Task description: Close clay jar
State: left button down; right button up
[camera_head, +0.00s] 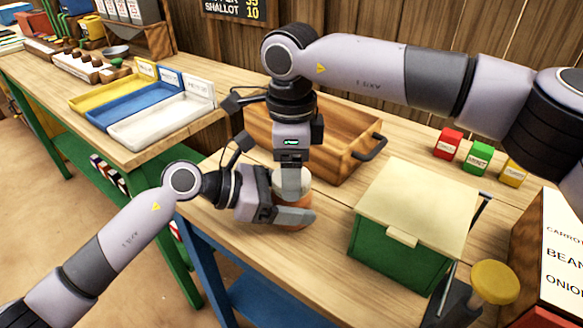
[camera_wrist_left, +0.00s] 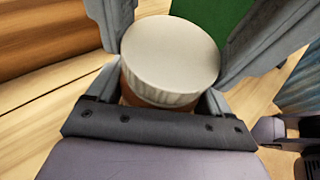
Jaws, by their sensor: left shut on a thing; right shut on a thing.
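The clay jar (camera_head: 297,228) stands on the wooden counter, an orange-brown body mostly hidden by my grippers. Its body shows as a small strip in the left wrist view (camera_wrist_left: 128,92). A pale round lid (camera_wrist_left: 170,55) with a ribbed edge sits over the jar's mouth; part of it shows in the head view (camera_head: 308,180). My left gripper (camera_head: 291,211) is shut around the jar's body from the left. My right gripper (camera_head: 292,184) points straight down and is shut on the lid. I cannot tell whether the lid is fully seated.
A wooden tray (camera_head: 345,165) with a dark handle lies behind the jar. A green box (camera_head: 395,255) with a cream top stands close on the right. Red, green and yellow packets (camera_head: 477,158) stand farther back. The counter's front edge is close to the jar.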

jog(key=m, duration=0.3)
jog(key=shift+m, duration=0.4)
jog(key=o, duration=1.2)
jog(key=shift+c, duration=0.2)
jog(key=shift+r, duration=0.1)
jog(key=shift+r, duration=2.2)
jog(key=shift+c, duration=0.3)
